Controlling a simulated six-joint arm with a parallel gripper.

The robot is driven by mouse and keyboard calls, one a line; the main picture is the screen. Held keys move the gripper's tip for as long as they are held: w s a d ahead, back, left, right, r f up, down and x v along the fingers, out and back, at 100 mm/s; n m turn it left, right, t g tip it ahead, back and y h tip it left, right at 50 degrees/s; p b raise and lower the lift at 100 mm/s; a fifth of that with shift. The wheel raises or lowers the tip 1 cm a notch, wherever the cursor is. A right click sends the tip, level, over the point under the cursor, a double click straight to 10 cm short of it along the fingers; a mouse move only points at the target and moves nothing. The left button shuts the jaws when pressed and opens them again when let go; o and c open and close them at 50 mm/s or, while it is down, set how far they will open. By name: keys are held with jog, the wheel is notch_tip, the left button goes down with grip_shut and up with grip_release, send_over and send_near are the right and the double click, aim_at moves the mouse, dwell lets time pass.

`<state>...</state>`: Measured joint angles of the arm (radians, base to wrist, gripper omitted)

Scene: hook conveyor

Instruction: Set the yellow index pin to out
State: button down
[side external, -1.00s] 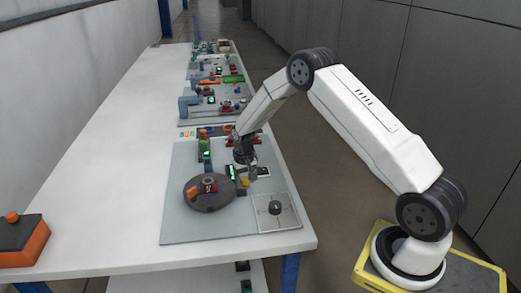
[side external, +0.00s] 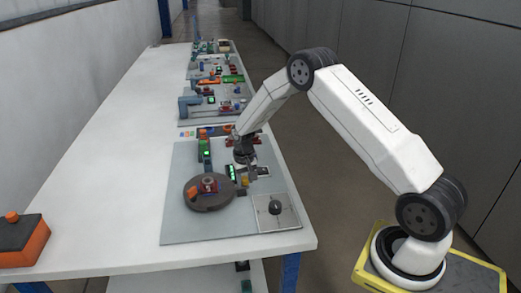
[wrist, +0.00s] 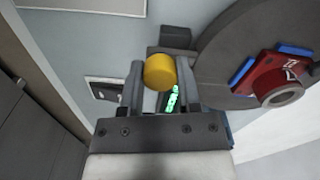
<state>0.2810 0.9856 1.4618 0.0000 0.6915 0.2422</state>
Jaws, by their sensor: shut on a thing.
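The yellow index pin (wrist: 160,72) has a round yellow head, seen large in the wrist view. It also shows as a small yellow spot in the side view (side external: 244,181), beside the round dark disc (side external: 198,204). My gripper (wrist: 160,80) is shut on the pin, with one finger on each side of its head. In the side view my gripper (side external: 248,172) is low over the grey board, right of the disc. The pin's lower part and its seat are hidden by its head and the fingers.
The disc carries a red block (wrist: 268,80) with a round opening and blue edges. A lit green display (wrist: 172,100) lies close to my fingers. A black knob on a light plate (side external: 289,219) stands at the board's near right. More boards stand farther back.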

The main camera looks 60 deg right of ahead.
dwell(0.8)
jog(key=shift+s+d, duration=0.7)
jog(key=shift+s, duration=0.1)
jog(key=c, duration=0.6)
grip_release()
jog(key=shift+d, duration=0.1)
jog(key=shift+r, duration=3.9)
